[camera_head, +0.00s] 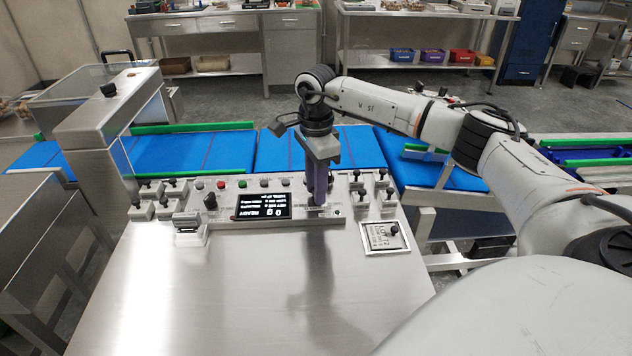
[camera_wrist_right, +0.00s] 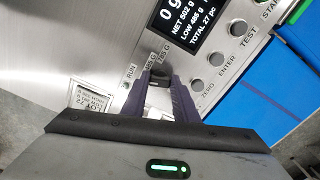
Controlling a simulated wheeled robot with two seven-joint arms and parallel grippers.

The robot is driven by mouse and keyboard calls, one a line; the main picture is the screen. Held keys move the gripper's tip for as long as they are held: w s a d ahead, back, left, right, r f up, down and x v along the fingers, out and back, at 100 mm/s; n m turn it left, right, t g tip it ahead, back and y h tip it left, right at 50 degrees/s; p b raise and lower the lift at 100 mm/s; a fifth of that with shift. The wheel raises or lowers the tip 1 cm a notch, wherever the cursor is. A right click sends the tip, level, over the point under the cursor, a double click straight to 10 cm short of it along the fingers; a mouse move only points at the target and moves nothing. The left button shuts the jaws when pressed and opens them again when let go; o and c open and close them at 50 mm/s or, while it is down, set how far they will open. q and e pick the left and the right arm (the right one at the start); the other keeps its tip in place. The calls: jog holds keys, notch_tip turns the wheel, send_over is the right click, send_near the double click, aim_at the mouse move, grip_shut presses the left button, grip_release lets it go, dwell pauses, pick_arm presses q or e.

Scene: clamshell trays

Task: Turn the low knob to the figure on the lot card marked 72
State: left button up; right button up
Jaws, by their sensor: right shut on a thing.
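My right gripper (camera_head: 317,201) points down at the control panel (camera_head: 239,213), just right of the dark display (camera_head: 264,206). In the right wrist view its two purple-grey fingers (camera_wrist_right: 158,84) are closed around a small dark knob (camera_wrist_right: 159,73). Small gram markings stand beside the knob, too small to read surely. In the head view the fingers hide it. The display (camera_wrist_right: 188,20) shows a low figure of about 486 g. The lot card (camera_head: 377,244), marked 72, lies right of the panel; its smaller print is unreadable. My left gripper is out of view.
Another black knob (camera_head: 210,201) stands left of the display. Several small black-topped clamps (camera_head: 382,174) flank the panel. A grey device (camera_head: 188,223) sits at its left front. Blue conveyor belts (camera_head: 210,153) run behind. The steel table front (camera_head: 230,300) is clear.

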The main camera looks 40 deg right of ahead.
jog(key=o, duration=1.1)
jog(key=shift+c, duration=0.2)
jog(key=shift+r, duration=0.1)
notch_tip(320, 180, up, 10)
jog(key=shift+r+b, duration=0.15)
jog(key=shift+b, duration=0.15)
